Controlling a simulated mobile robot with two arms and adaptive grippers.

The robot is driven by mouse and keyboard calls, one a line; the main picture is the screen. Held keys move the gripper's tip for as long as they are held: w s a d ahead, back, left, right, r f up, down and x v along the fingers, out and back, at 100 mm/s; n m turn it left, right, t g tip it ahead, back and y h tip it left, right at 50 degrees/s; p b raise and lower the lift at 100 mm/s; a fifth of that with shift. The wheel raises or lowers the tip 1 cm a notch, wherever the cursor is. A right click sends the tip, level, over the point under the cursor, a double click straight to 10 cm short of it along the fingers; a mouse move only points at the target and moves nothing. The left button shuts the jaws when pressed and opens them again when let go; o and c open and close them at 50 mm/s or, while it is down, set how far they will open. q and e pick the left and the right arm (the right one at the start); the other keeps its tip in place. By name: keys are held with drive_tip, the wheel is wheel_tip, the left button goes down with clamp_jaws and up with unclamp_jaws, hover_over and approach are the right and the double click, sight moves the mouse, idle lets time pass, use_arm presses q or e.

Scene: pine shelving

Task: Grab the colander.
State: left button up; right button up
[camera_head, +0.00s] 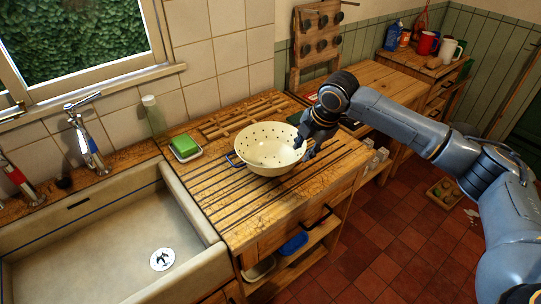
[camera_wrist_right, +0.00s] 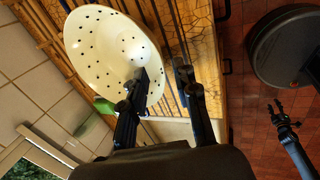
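The colander (camera_head: 268,150) is a cream bowl with dark holes and a blue handle on its left side. It stands upright on the grooved wooden drainboard right of the sink. My right gripper (camera_head: 309,148) is at its right rim. In the right wrist view the colander (camera_wrist_right: 105,45) fills the upper left. There the open fingers of my right gripper (camera_wrist_right: 162,78) straddle the rim, one over the inside and one outside, with a gap between. What seems to be my left gripper (camera_wrist_right: 277,106) shows small over the floor; its opening is too small to tell.
A green sponge on a white dish (camera_head: 185,148) and a clear bottle (camera_head: 154,117) stand left of the colander. The sink (camera_head: 110,235) lies at left. A wooden rack (camera_head: 318,40) stands behind. Red mug (camera_head: 428,43) and white jug (camera_head: 449,50) are at the far right.

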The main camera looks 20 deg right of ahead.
sight(291, 163)
drive_tip(key=p+x, duration=0.1)
drive_tip(key=x, duration=0.4)
drive_tip(key=a+p+x, duration=0.1)
drive_tip(key=x, duration=0.2)
drive_tip(key=shift+w+a+r+p, duration=0.1)
drive_tip(key=shift+w+r+p, duration=0.05)
drive_tip(key=shift+w+p, duration=0.15)
drive_tip(key=shift+f, duration=0.4)
drive_tip(key=shift+c, duration=0.4)
clamp_jaws()
drive_tip(key=shift+r, duration=0.1)
